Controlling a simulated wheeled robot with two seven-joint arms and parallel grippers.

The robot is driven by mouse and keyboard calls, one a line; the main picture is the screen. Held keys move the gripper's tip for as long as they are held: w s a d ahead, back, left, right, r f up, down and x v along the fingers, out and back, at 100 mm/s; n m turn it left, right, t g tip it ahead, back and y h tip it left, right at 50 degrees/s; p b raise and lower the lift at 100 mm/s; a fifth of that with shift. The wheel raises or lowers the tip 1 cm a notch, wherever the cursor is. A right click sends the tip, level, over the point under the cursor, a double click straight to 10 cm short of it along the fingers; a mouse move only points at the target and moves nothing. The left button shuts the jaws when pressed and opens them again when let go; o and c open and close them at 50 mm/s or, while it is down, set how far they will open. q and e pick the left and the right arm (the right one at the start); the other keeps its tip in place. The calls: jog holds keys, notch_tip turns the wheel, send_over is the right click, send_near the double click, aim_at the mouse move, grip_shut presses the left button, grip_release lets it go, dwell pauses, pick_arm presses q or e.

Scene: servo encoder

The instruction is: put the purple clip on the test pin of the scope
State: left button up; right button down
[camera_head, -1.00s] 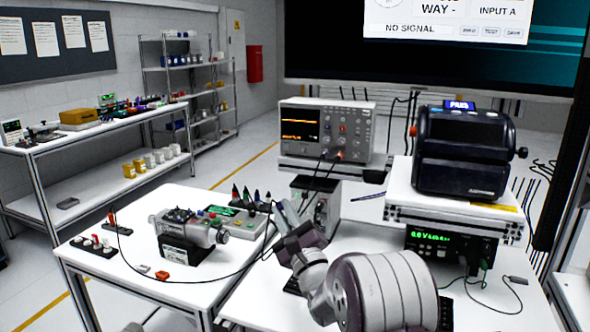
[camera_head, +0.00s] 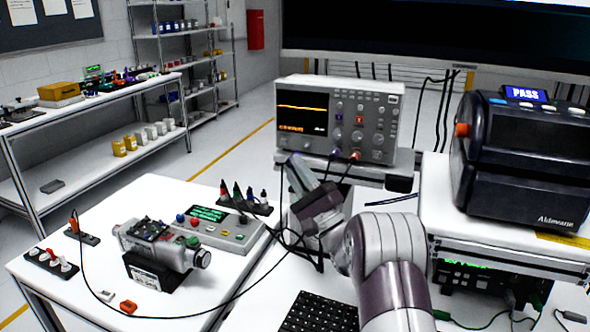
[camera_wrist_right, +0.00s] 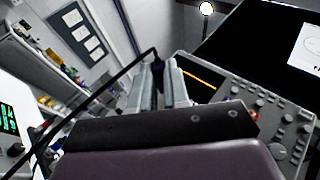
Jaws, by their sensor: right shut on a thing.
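The scope (camera_head: 340,118) stands on a shelf at the back centre, an orange trace on its screen. Leads plug into its lower front; I cannot make out the test pin. My right gripper (camera_head: 292,165) is in front of the scope's lower left corner. In the right wrist view its fingers (camera_wrist_right: 159,85) are shut on the dark purple clip (camera_wrist_right: 158,74), with a black lead running off to the left. The scope's panel (camera_wrist_right: 262,118) is to the right of the fingers there. In the head view I cannot clearly tell the clip from the fingertips. My left gripper is not in view.
A loose lead crosses the table front. A dark PASS machine (camera_head: 520,150) stands at the right.

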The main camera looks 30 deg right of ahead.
jog(key=w+d, duration=0.4)
jog(key=shift+w+d+f, duration=0.15)
jog(key=shift+d+f, duration=0.05)
jog(key=shift+d, duration=0.15)
jog(key=shift+f, duration=0.15)
dwell(1.2)
jog(key=shift+d, duration=0.15)
dwell(0.3)
jog(key=c, duration=1)
grip_release()
jog(key=shift+c, duration=0.2)
